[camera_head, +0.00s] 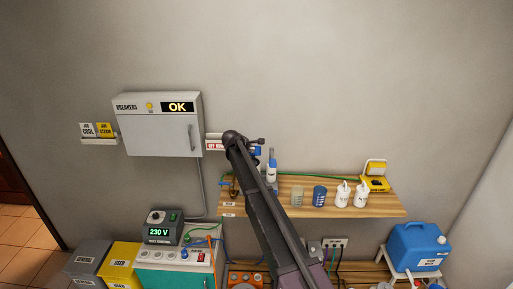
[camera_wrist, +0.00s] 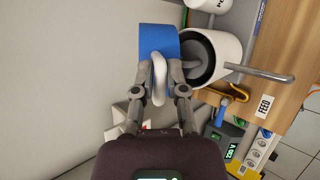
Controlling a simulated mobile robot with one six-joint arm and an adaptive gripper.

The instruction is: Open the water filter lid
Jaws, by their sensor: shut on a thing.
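The water filter (camera_wrist: 227,48) is a white cylinder in the wrist view, with its dark round mouth showing. Its blue lid (camera_wrist: 158,38) stands open to the left of the mouth, on the rim side. A pale loop handle (camera_wrist: 159,85) sticks out from the lid. My gripper (camera_wrist: 160,72) is shut on this handle, one finger on each side. A grey metal pipe (camera_wrist: 262,74) shows to the right of the mouth. In the head view my arm covers most of the filter, and my fingertips cannot be made out there.
A wooden shelf (camera_head: 385,206) holds cups, white bottles and a yellow device (camera_head: 375,177). A breaker box (camera_head: 158,124) hangs left of my arm. Bare wall lies to the left in the wrist view.

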